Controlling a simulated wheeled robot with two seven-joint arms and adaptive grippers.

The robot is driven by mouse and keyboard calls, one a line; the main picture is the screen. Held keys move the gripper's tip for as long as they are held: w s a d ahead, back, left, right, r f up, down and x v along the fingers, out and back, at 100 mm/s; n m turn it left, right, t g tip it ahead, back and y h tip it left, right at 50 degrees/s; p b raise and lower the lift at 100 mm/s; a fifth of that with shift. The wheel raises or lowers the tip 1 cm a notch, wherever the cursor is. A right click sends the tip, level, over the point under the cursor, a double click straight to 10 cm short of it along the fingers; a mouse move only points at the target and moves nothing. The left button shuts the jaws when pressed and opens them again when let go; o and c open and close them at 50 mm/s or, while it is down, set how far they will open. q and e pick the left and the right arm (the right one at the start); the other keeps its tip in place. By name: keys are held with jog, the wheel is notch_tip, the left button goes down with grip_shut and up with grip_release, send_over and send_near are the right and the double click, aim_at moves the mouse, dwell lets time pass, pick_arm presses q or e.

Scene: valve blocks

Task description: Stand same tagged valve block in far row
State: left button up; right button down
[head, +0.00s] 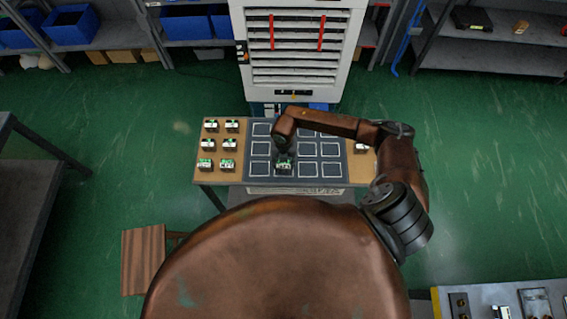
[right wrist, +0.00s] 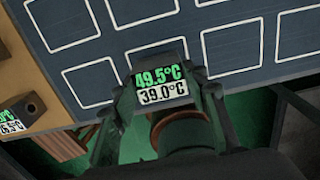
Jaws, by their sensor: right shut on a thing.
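My right gripper (head: 284,156) is shut on a valve block (head: 284,167), which shows over the near row of the dark grid board (head: 297,169), second column from the left. In the right wrist view the held block (right wrist: 163,82) carries a tag reading 49.5°C in green over 39.0°C in white, between the fingers of my gripper (right wrist: 160,97). I cannot tell whether it touches the board. Several other tagged valve blocks (head: 206,144) stand in two columns on the board's left wooden strip. The far-row cells (head: 261,129) that show are empty; my arm hides some. My left gripper is out of view.
Another block (head: 361,147) on the right strip is partly hidden by my arm. A block (right wrist: 33,104) stands at the left in the wrist view. A white louvred cabinet (head: 301,50) rises behind the table. A wooden stool (head: 143,260) stands at the lower left.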

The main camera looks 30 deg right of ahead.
aim_at(284, 164)
jog(key=c, duration=1.1)
grip_release()
jog(key=shift+c, duration=0.2)
jog(key=shift+r, duration=0.5)
notch_tip(284, 164, up, 11)
jog(key=b, duration=0.2)
jog(key=shift+r, duration=0.1)
